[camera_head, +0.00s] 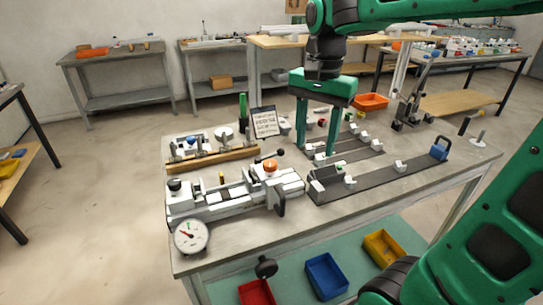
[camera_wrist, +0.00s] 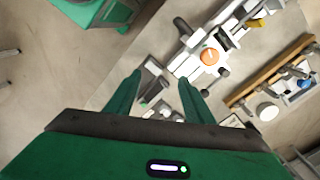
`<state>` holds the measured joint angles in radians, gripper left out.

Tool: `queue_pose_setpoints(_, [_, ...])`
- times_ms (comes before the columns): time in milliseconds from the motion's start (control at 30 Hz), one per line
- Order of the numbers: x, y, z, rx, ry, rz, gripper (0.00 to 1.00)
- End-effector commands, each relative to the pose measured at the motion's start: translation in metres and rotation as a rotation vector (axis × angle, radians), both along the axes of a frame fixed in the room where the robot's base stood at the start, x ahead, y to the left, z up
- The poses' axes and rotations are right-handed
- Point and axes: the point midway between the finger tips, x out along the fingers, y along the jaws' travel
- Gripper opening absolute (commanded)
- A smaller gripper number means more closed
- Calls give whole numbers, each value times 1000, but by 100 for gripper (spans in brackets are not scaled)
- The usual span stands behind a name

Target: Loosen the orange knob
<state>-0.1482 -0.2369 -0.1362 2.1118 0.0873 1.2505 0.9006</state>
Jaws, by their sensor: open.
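The orange knob (camera_head: 270,166) sits on top of the right part of a white and grey frame jig (camera_head: 235,198) on the workbench. It also shows in the wrist view (camera_wrist: 210,56), round and orange on a white block, beyond and to the right of my fingertips. My gripper (camera_head: 317,150) hangs fingers down to the right of the knob and behind it, above the rail fixtures. In the wrist view my gripper (camera_wrist: 158,80) has its two green fingers spread apart with nothing held between them. The fingers do not touch the knob.
A round dial gauge (camera_head: 191,236) is at the jig's front left. A dark rail with a blue block (camera_head: 439,149) lies to the right. A wooden-edged fixture (camera_head: 212,158) and a small sign (camera_head: 265,122) stand behind. Red, blue and yellow bins (camera_head: 326,276) sit below the bench top.

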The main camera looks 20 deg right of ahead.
Motion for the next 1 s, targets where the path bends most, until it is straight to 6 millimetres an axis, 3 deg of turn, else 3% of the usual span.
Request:
queue_pose_setpoints(33, [18, 20, 10, -2, 0, -29, 48])
queue_pose_setpoints(200, [51, 67, 31, -3, 0, -143, 48])
queue_pose_setpoints(400, [61, 86, 36, -6, 2, -196, 48])
queue_pose_setpoints(567, [61, 85, 18, -6, 4, -202, 48])
queue_pose_setpoints(1000, [60, 83, -53, -6, 3, -202, 48])
